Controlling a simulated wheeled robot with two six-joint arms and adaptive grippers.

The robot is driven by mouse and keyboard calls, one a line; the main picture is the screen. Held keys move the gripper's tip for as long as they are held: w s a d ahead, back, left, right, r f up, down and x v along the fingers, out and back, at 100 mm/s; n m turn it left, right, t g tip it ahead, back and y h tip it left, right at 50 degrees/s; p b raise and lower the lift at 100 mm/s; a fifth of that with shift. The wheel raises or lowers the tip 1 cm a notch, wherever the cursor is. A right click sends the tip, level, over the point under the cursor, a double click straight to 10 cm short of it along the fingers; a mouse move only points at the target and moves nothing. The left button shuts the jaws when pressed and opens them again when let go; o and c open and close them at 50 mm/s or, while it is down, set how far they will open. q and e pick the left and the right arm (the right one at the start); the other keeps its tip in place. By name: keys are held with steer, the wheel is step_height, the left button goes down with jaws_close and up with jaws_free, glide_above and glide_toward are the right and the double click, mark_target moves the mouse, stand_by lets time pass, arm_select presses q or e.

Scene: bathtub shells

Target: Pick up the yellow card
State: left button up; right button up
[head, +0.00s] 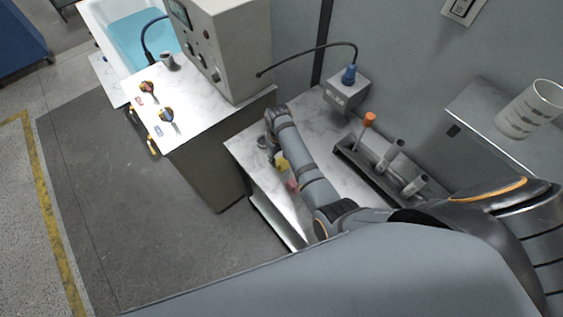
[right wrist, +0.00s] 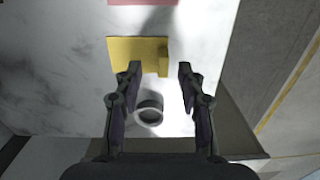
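The yellow card (right wrist: 125,52) lies flat on the white marbled tabletop in the right wrist view, just beyond my fingertips. In the head view a part of the yellow card (head: 281,163) shows beside my right arm, which hides the rest. My right gripper (right wrist: 160,70) is open, its two fingers apart with nothing held between them. Its left fingertip overlaps the card's near edge in the picture; I cannot tell whether it touches. In the head view my right gripper (head: 270,147) is small and partly hidden by its own arm. My left gripper is not in view.
A pink card (right wrist: 142,2) lies beyond the yellow one. A small round grey cup-like piece (right wrist: 150,110) stands between my fingers, nearer the table edge. In the head view a dark rack (head: 350,158) with tools stands right of my arm. A grey control cabinet (head: 238,50) stands on the left bench.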

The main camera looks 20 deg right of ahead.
mark_target(278, 164)
steer(key=shift+a+f, duration=0.1)
steer(key=shift+f, duration=0.55)
steer(key=shift+s+a+f, duration=0.1)
steer(key=shift+a+f, duration=0.05)
steer(key=shift+f, duration=0.65)
steer(key=shift+f+b, duration=0.95)
steer(key=shift+b, duration=0.25)
steer(key=shift+f+b, duration=0.2)
steer(key=shift+b, duration=0.1)
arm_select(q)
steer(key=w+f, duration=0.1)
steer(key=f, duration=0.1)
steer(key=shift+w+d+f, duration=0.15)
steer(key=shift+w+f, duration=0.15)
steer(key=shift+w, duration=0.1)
arm_select(e)
steer(key=shift+r, duration=0.1)
jaws_close()
